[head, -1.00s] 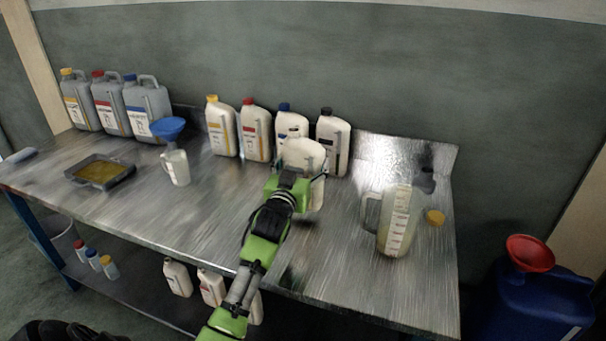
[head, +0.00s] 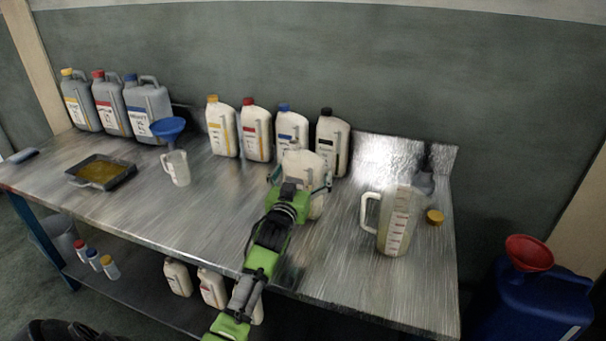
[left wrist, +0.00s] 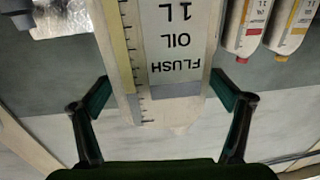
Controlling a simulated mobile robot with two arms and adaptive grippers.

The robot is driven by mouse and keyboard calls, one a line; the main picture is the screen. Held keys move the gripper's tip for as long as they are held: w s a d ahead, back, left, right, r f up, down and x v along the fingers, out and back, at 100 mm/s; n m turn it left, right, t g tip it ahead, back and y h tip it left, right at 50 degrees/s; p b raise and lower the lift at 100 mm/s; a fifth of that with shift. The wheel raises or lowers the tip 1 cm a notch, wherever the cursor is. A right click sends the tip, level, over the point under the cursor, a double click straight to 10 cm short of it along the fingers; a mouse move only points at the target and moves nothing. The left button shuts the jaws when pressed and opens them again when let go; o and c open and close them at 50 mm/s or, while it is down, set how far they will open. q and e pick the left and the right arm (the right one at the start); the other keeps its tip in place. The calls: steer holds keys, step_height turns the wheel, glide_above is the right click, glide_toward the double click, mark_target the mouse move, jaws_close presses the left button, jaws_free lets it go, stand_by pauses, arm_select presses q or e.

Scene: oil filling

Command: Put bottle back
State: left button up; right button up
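A white flush oil bottle (head: 305,165) stands upright toward the front of the bench, before the row of bottles. It has no clear cap in view. My left gripper (head: 301,184) is at its near side with fingers spread on both sides of it, seemingly open. In the left wrist view the bottle (left wrist: 180,45) appears upside down between the two fingertips (left wrist: 160,90), its label reading "FLUSH OIL 1L". Contact at the fingertips is hard to judge. A yellow cap (head: 435,217) lies at the right. My right gripper is not in view.
Several capped white bottles (head: 256,135) stand behind. A measuring jug (head: 396,225) is right. A small jug (head: 177,170), blue funnel (head: 168,127), oil tray (head: 98,172) and grey canisters (head: 147,105) are left. The front middle of the bench (head: 180,220) is clear.

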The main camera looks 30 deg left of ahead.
arm_select(q)
steer(key=shift+s, duration=0.1)
steer(key=v, duration=1.1)
steer(key=shift+s+d+b, duration=0.2)
steer(key=shift+s+b, duration=0.1)
steer(key=shift+s, duration=0.05)
